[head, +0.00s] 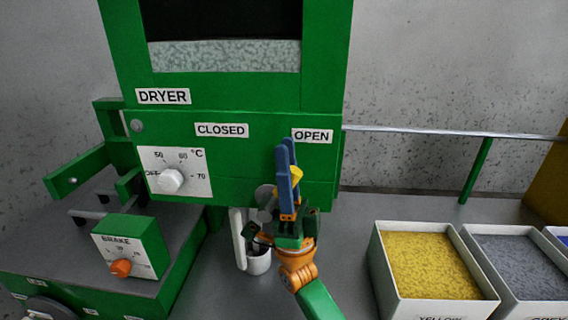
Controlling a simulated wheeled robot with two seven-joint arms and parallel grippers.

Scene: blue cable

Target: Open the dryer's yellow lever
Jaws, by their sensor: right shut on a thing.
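The green dryer (245,165) stands in the upper middle of the head view, with a window of pale granules at its top. The yellow lever (297,172) shows only as a small yellow part between the blue fingers of my right gripper (287,160). My right gripper is shut on the lever, just below the OPEN label (312,135) and right of the CLOSED label (221,130). My gripper and wrist hide most of the lever. My left gripper is not in view.
A dial with a white knob (171,180) is on the dryer's left. A brake box (131,246) with an orange knob stands lower left. A white cup (258,262) is beside my right wrist. Bins of yellow (386,288) and grey (480,270) granules stand right. A rail (440,131) runs behind.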

